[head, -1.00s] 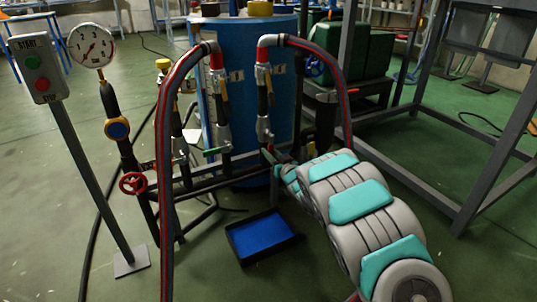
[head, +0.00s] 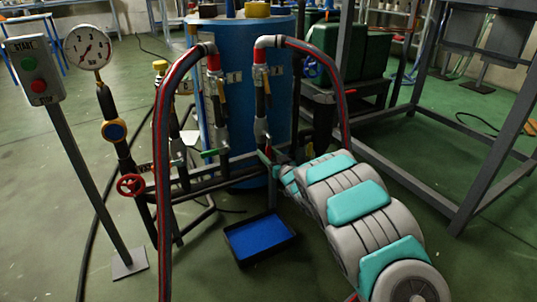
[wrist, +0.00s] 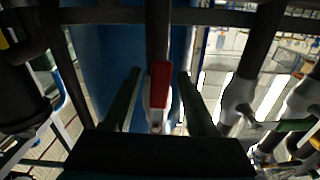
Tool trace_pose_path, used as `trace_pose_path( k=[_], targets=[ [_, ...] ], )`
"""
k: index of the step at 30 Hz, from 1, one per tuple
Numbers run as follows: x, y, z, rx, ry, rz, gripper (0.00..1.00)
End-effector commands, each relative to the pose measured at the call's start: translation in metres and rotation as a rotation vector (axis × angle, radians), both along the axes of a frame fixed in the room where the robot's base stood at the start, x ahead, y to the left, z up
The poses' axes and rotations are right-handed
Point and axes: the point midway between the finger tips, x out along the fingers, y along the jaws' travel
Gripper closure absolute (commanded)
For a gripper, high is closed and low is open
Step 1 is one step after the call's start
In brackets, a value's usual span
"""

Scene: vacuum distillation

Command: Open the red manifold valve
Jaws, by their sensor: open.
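In the wrist view, a red valve lever (wrist: 161,84) with a pale metal body below it sits on a dark vertical pipe. My gripper (wrist: 159,72) is open, with one dark green finger on each side of the lever. Gaps show on both sides, so the fingers look apart from it. In the head view, my gripper (head: 268,155) is at the manifold's pipes, mostly hidden behind my arm. The red lever there cannot be made out clearly. A separate red handwheel (head: 131,185) is on the pipework at left.
A blue drum (head: 250,100) stands behind the manifold. Two red-grey hoses (head: 165,150) arch over the pipes. A start/stop box (head: 35,72) and pressure gauge (head: 88,47) stand at left. A blue-lined tray (head: 260,238) lies on the floor. Grey frame posts (head: 495,165) are at right.

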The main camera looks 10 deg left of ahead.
Motion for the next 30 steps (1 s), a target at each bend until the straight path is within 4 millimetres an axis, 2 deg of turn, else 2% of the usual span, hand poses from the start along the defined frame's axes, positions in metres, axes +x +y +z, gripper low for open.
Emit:
trace_pose_path(
  k=[8,22,30],
  targets=[
    [-0.007,-0.005,0.001,0.001,-0.001,0.001,0.43],
    [-0.055,-0.038,0.001,-0.002,-0.001,0.0,0.43],
    [-0.065,-0.044,-0.001,-0.001,0.002,-0.001,0.43]
  ],
)
